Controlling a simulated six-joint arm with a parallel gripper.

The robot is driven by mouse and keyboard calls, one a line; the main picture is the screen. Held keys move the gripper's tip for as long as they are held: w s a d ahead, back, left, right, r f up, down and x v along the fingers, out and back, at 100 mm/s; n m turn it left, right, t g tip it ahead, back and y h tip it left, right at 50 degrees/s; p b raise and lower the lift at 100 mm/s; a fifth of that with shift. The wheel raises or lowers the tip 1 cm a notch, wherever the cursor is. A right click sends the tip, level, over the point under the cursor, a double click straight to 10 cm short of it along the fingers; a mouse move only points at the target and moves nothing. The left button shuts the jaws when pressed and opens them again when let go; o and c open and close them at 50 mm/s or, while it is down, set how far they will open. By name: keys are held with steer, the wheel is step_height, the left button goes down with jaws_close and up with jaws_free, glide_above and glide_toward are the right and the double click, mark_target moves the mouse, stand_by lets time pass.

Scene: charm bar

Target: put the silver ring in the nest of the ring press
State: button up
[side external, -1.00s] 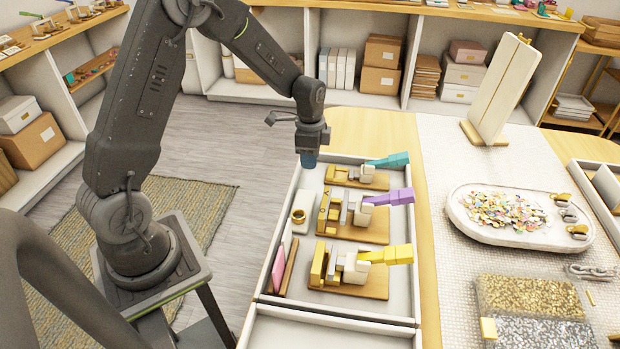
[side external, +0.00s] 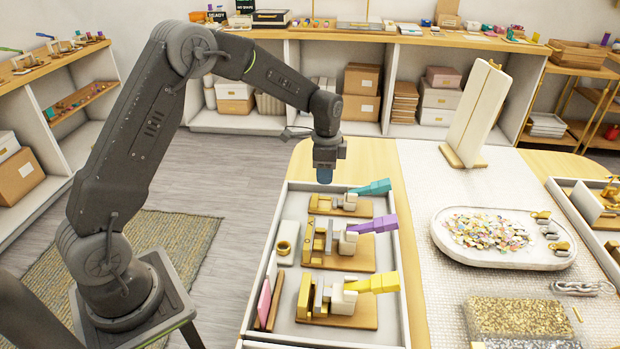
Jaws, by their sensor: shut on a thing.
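My gripper (side external: 324,174) points down with blue fingertips over the back edge of the white tray (side external: 282,225), just behind the teal-handled press (side external: 340,204). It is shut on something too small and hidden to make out. I cannot pick out the silver ring anywhere. The purple-handled press (side external: 338,245) and the yellow-handled press (side external: 340,300) stand in front of the teal one, each on a wooden base. I cannot tell which one is the ring press, and their nests are too small to see clearly.
A gold ring-shaped piece (side external: 284,248) sits on a white block (side external: 289,233) left of the presses. Pink and brown upright pieces (side external: 264,300) stand at the tray's front left. An oval dish of colourful bits (side external: 500,258) and a tall white stand (side external: 478,115) are to the right.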

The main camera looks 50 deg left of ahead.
stand_by(0.3)
glide_above(324, 204)
steer(key=shift+f, duration=2.5)
steer(key=shift+f, duration=1.15)
stand_by(0.6)
steer(key=o, duration=0.9)
steer(key=shift+r, duration=6.9)
